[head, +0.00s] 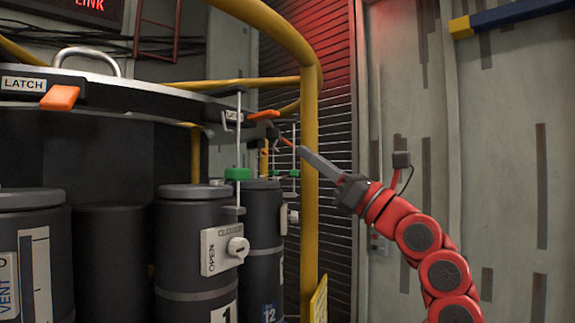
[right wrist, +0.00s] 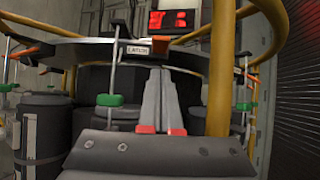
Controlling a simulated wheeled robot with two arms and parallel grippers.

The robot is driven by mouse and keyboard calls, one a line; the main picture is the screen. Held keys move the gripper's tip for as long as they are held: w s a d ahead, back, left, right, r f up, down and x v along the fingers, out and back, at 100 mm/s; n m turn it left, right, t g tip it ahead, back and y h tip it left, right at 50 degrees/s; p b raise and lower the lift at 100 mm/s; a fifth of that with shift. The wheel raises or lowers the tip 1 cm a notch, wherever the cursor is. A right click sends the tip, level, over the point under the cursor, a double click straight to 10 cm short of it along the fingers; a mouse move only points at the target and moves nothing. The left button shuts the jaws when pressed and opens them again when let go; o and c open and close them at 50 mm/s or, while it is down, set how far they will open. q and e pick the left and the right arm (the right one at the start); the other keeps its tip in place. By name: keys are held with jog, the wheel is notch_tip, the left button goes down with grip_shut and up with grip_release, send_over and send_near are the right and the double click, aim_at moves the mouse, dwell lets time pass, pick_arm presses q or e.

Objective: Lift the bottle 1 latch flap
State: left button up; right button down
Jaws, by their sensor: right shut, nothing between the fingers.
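Bottle 1 (head: 190,270) is a dark grey cylinder with a white "1" label and an OPEN/CLOSED valve knob (head: 238,247). Above and slightly right of it, an orange latch flap (head: 264,115) sticks out from the dark rim beside a LATCH label (head: 234,116). That label also shows in the right wrist view (right wrist: 138,50). My right gripper (head: 300,150) is shut and empty, with its grey fingers pointing up-left, to the right of and below the flap. The wrist view shows its fingers (right wrist: 160,72) together, below the rim. Contact with the flap cannot be made out. My left gripper is not in view.
Another orange flap (head: 60,98) sits at the left of the rim. A thin rod with a green block (head: 238,174) stands before bottle 1. Bottle 12 (head: 262,270) is behind it. A yellow post (head: 309,200) rises close to my right gripper. The wall (head: 500,150) is at right.

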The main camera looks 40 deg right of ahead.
jog(key=s, duration=0.1)
jog(key=s+d, duration=0.1)
jog(key=s+b, duration=0.1)
jog(key=shift+s+d+f, duration=0.15)
jog(key=shift+s+f, duration=0.1)
jog(key=shift+s, duration=0.15)
